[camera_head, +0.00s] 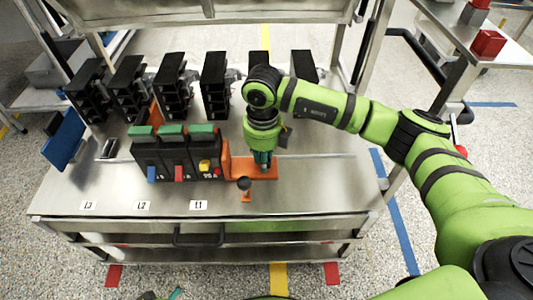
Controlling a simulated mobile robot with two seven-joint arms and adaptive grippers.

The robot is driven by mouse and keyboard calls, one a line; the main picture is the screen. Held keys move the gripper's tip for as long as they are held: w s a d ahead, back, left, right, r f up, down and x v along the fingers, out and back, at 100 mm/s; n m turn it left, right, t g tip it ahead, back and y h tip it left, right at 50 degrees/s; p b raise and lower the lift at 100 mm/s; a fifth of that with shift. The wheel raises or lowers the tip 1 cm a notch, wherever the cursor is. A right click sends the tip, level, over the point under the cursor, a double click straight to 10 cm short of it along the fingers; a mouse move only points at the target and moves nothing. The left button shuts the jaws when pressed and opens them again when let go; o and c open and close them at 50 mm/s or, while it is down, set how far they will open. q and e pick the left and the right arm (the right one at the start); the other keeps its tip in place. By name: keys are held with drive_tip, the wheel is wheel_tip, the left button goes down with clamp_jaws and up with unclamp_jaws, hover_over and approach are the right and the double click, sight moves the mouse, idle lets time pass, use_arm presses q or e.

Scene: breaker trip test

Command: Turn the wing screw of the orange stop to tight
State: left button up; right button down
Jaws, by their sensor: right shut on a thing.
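The orange stop (241,167) lies on the metal bench at the right end of a row of black breakers. Its flat base reaches right, under my right gripper (263,165). My right gripper points down over this base and is shut on the wing screw, which is mostly hidden by the fingers. How tight the screw is cannot be seen. Of my left gripper only small dark and teal tips (174,294) seem to show at the bottom edge; its jaws cannot be judged.
Three black breakers (179,160) with green tops stand left of the stop. Behind them is a row of several black units (215,85). A small black knob on an orange foot (244,184) stands just in front of the stop. The bench's front right is clear.

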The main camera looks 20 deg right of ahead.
drive_tip(key=shift+m+p, duration=0.3)
drive_tip(key=shift+m, duration=0.7)
drive_tip(key=shift+a+m+p, duration=0.1)
drive_tip(key=shift+m+p, duration=0.25)
drive_tip(key=shift+m, duration=0.65)
drive_tip(key=shift+w+m, duration=0.1)
drive_tip(key=shift+m, duration=0.2)
drive_tip(key=c, duration=1.5)
unclamp_jaws()
drive_tip(key=shift+m+p, duration=0.3)
drive_tip(key=o, duration=0.5)
